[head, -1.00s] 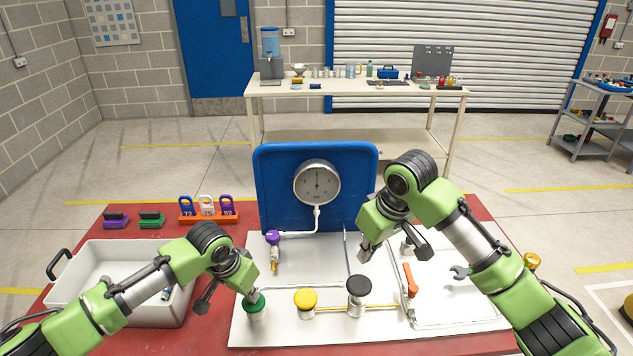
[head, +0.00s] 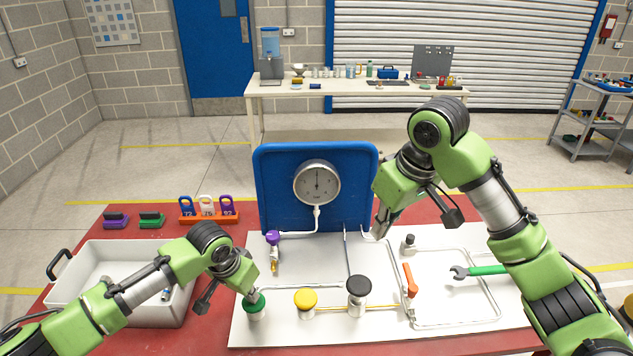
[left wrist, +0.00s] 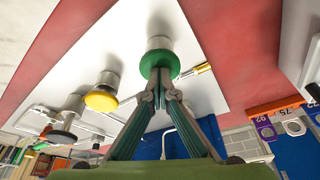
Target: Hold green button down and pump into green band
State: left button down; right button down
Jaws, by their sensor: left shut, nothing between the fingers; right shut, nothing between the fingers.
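The green button (head: 254,307) is a round cap on a metal post at the left of the white panel (head: 290,338). My left gripper (head: 246,293) is shut, its fingertips at the top of the green cap; the left wrist view also shows the tips against the green button (left wrist: 158,62). I cannot tell how far it is pressed. The round gauge (head: 317,184) is on the blue board (head: 273,160), its needle near upright; a green band is too small to make out. My right gripper (head: 379,236) is shut and empty above the panel's back.
A yellow button (head: 306,298) and black knob (head: 358,287) stand right of the green one. A red-orange lever (head: 410,280), a green-handled wrench (head: 485,270) and a purple knob (head: 272,238) are on the panel. A white bin (head: 95,252) stands left.

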pick_arm(q)
jog(key=shift+r+p, duration=3.5)
jog(key=shift+p, duration=0.4)
